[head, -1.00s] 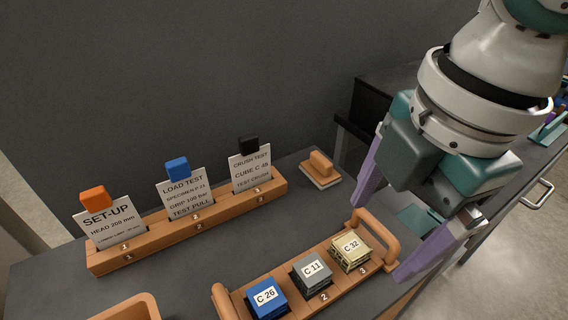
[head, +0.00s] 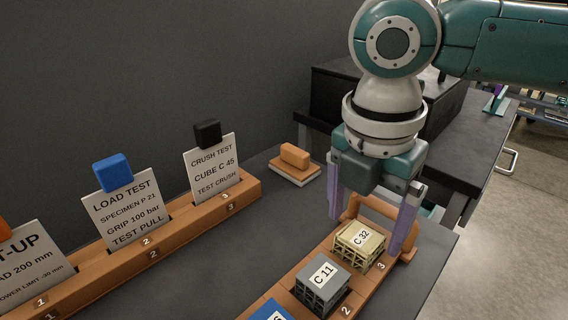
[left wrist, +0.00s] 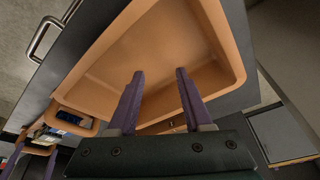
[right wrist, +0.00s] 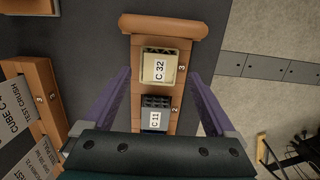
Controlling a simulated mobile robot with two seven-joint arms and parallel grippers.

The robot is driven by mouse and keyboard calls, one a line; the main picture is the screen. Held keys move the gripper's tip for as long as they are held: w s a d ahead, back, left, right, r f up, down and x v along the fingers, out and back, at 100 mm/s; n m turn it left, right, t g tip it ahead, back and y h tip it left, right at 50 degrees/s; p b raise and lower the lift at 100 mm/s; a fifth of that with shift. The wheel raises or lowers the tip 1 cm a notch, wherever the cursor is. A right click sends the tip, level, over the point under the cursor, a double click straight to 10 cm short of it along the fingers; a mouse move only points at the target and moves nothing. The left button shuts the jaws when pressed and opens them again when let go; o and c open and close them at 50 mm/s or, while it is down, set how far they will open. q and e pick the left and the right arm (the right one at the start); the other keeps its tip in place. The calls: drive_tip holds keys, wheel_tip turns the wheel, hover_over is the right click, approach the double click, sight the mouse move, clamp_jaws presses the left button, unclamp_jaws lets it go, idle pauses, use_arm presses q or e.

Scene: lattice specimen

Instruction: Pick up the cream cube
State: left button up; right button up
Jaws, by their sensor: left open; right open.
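The cream cube (head: 359,241), a lattice block labelled C 32, sits in slot 3 of the wooden rack (head: 375,278). It also shows in the right wrist view (right wrist: 158,66). My right gripper (head: 368,228) is open and empty, pointing down, with its purple fingers to either side of the cream cube in the head view. In the right wrist view the cube lies ahead between the fingers, and I see no contact. My left gripper (left wrist: 160,75) is open and empty over an orange tray (left wrist: 218,40) in the left wrist view.
A grey cube C 11 (head: 321,285) sits in slot 2 beside the cream one, and a blue cube (head: 270,310) is partly cut off. The rack's end handle (head: 385,212) stands close to the cream cube. A card holder (head: 170,232) is at left.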

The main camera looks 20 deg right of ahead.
wheel_tip(320, 180, down, 3)
drive_tip(key=shift+d+r, duration=0.1)
drive_tip(key=shift+d, duration=0.05)
drive_tip(key=shift+w, duration=0.1)
drive_tip(key=c, duration=1.4)
drive_tip(key=shift+r, duration=0.15)
